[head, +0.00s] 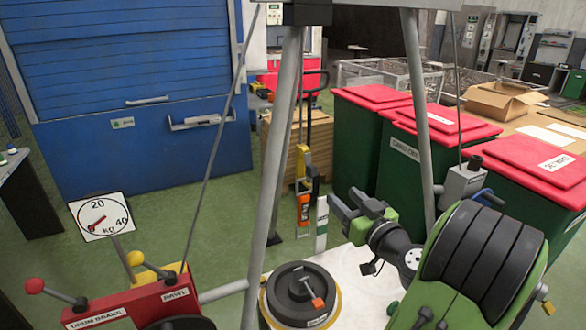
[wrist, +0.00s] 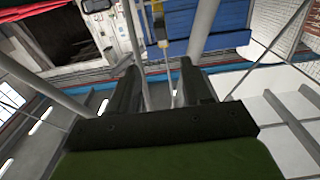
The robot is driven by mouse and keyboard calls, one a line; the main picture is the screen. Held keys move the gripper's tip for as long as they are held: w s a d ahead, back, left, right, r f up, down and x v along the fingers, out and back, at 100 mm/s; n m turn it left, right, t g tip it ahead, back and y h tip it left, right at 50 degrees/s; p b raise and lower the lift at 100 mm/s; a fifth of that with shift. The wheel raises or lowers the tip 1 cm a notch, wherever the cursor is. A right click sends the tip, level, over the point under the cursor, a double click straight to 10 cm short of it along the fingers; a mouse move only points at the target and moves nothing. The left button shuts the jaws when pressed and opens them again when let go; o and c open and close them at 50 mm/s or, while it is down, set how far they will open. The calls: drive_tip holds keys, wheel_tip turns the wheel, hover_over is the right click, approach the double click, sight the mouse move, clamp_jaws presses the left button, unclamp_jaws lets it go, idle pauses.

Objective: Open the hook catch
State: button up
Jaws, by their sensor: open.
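My gripper (head: 347,198) is open and empty, in front of the bins and pointing up and left in the head view. In the wrist view its dark fingers (wrist: 158,66) stand apart, with thin lines and a small fitting showing beyond the gap. I cannot clearly make out a hook catch. A round dark weight (head: 300,292) with an orange-red piece (head: 315,302) on top stands below left of my gripper.
Grey frame legs (head: 272,190) rise left and right of my gripper. A red winch housing (head: 130,308) with levers and a kg dial (head: 101,216) stand at left. Red-lidded green bins (head: 395,125) are behind. Green floor (head: 205,215) is open at centre left.

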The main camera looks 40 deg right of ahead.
sight(314, 170)
drive_tip(key=p+x, duration=0.4)
drive_tip(key=x, duration=1.1)
drive_tip(key=shift+a, duration=0.1)
drive_tip(key=shift+c, duration=0.5)
clamp_jaws()
